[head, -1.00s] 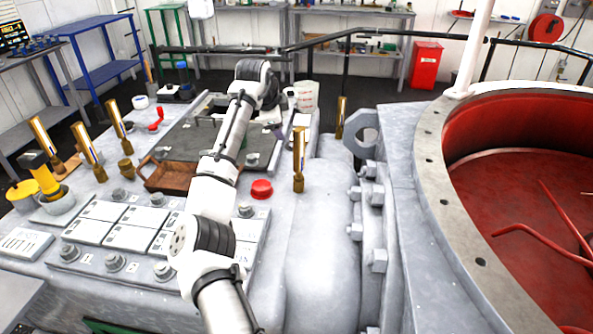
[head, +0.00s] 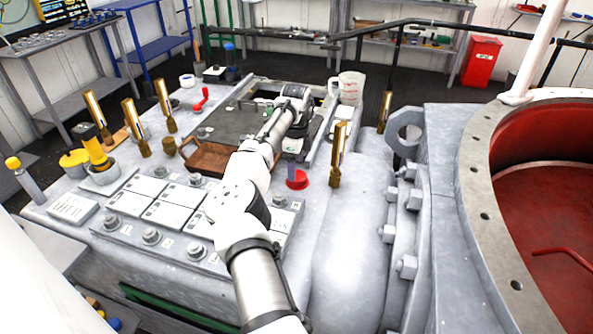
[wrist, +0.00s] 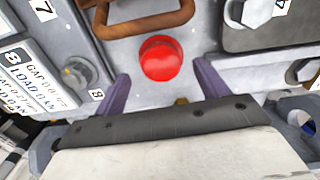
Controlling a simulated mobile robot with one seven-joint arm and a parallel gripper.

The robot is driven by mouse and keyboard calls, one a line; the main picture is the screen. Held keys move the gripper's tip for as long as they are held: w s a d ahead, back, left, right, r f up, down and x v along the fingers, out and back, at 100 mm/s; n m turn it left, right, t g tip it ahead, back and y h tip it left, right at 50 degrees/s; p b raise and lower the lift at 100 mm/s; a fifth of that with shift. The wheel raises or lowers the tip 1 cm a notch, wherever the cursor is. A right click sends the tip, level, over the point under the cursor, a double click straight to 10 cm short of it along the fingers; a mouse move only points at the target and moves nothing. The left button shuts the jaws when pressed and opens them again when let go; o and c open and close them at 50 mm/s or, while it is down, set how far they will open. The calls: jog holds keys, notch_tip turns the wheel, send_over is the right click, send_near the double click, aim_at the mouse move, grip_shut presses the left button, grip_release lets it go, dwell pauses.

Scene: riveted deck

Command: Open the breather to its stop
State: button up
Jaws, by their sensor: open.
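A round red cap (head: 298,180), which looks like the breather though no label on it is readable, stands on the grey deck right of the numbered plates. It also shows in the wrist view (wrist: 161,58), just ahead of and between my fingertips. My gripper (wrist: 162,73) is open, with a purple finger on each side and nothing visible held. In the head view one purple finger (head: 292,169) shows just above the cap, and my forearm hides the rest. I cannot tell whether either finger touches the cap.
A brass-coloured post (head: 337,155) stands close right of the cap. A brown wooden tray (head: 207,158) lies to its left, and numbered plates with bolts (head: 160,205) lie nearer. A red lever (head: 201,98) and a clear jug (head: 351,88) are farther back.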

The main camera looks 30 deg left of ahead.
aim_at(297, 178)
jog(key=shift+f, duration=1.85)
jog(key=c, duration=1)
jog(key=shift+o, duration=0.2)
jog(key=shift+p, duration=0.45)
